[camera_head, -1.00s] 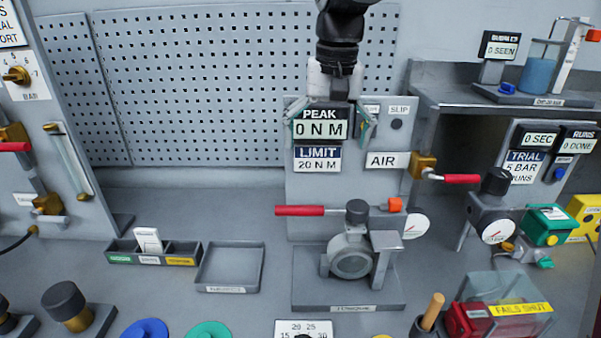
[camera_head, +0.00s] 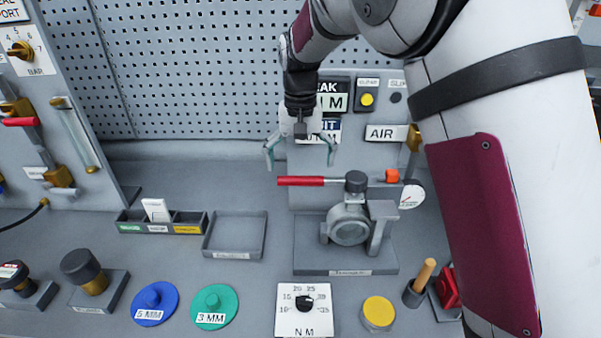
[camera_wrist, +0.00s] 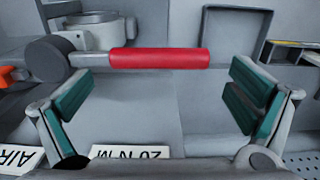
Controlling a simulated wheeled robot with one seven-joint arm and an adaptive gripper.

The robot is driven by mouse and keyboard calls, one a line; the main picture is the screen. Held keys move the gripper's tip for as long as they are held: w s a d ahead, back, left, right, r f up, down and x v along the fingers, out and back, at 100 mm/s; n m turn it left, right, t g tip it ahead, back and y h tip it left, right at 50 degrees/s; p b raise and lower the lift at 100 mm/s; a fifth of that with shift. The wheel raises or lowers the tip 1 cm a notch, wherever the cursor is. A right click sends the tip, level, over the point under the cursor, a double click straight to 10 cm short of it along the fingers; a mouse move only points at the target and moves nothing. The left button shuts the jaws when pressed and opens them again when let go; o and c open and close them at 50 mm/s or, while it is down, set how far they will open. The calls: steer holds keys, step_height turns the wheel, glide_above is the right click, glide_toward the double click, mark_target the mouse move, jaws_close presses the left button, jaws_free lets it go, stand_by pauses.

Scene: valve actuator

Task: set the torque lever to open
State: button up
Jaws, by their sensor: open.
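The torque lever has a red handle (camera_head: 301,181) that points left, about level, from a dark round hub (camera_head: 355,182) above the grey valve body (camera_head: 349,228) on the torque stand. My gripper (camera_head: 300,160) is open and empty, above and slightly behind the red handle, in front of the peak and limit panel. In the wrist view the red handle (camera_wrist: 159,61) lies crosswise ahead of the two green-padded fingers (camera_wrist: 160,105), apart from them. The hub (camera_wrist: 47,61) is at the left there.
A round gauge (camera_head: 412,196) and an orange block (camera_head: 392,176) stand right of the lever. An empty tray (camera_head: 235,254) and a three-part bin (camera_head: 160,229) lie to the left. A torque dial (camera_head: 304,304) is in front. My arm hides the right side.

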mark_target(301, 177)
steer(key=shift+f+p, duration=0.3)
steer(key=shift+f, duration=1.5)
